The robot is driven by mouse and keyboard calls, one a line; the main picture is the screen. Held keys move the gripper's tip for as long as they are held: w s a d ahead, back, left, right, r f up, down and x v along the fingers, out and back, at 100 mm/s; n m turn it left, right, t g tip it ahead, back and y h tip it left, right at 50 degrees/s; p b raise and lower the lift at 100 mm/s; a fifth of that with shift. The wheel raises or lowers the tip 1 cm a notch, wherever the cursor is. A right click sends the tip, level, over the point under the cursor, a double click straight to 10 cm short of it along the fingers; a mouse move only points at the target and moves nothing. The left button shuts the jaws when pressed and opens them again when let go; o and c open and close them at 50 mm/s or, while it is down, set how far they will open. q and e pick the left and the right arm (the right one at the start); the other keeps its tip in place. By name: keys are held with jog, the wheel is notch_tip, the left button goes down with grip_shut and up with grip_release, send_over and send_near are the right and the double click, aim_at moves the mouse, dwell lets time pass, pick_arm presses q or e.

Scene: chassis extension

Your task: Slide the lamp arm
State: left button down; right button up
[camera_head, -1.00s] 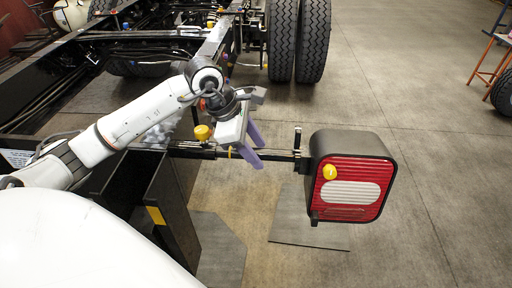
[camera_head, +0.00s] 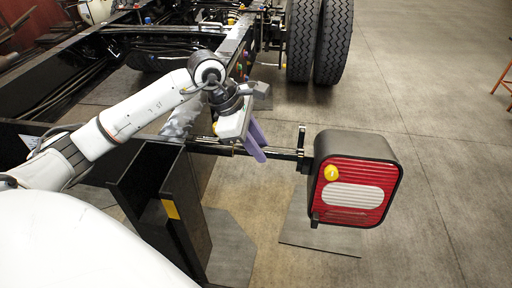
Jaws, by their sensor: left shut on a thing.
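The lamp arm (camera_head: 281,152) is a thin dark horizontal bar that runs out to the right from the black chassis. At its outer end is the lamp (camera_head: 352,187), a black box with a red and white face and a yellow spot. My left gripper (camera_head: 257,142), with purple fingers, comes in from the left and is shut on the lamp arm, about midway along its visible length. The fingers hide part of the bar. My right gripper is not in view.
A black upright bracket (camera_head: 146,190) with a yellow mark stands left of the lamp arm. The chassis frame (camera_head: 80,60) fills the upper left. Large tyres (camera_head: 331,40) stand behind. A flat dark plate (camera_head: 318,235) lies on the floor under the lamp.

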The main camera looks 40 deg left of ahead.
pick_arm(q)
jog(key=shift+d, duration=0.15)
jog(key=c, duration=1.5)
grip_release()
jog(key=shift+w+d, duration=0.1)
jog(key=shift+o, duration=0.2)
jog(key=v, duration=1)
jog(key=shift+r+b, duration=0.2)
jog(key=shift+b, duration=0.25)
